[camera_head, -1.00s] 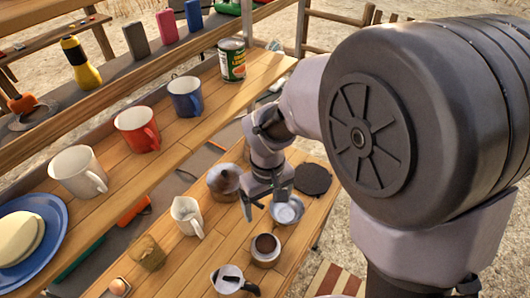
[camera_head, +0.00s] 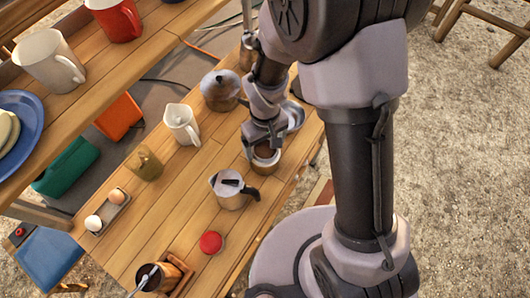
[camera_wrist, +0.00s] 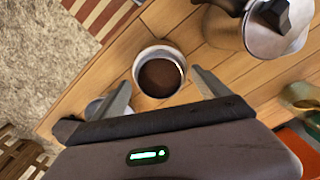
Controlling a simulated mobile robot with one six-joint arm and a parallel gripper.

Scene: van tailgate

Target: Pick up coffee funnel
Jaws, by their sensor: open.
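The coffee funnel appears to be the round, pale-rimmed piece filled with dark brown coffee (camera_head: 265,163), on the wooden table's right side. Its lower part is hard to make out, so I cannot tell whether it sits in a base. In the wrist view, the coffee funnel (camera_wrist: 160,73) shows from above. My gripper (camera_wrist: 161,80) is open, with one fingertip on each side of the funnel and visible gaps between. In the head view, my gripper (camera_head: 264,146) is just over the funnel and partly hides it.
A moka pot (camera_head: 229,190) with a black handle stands close to the funnel; it also shows in the wrist view (camera_wrist: 262,32). A metal bowl (camera_head: 294,114) is just behind my gripper. A white pitcher (camera_head: 181,124), a kettle (camera_head: 220,92) and a red lid (camera_head: 210,242) are around.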

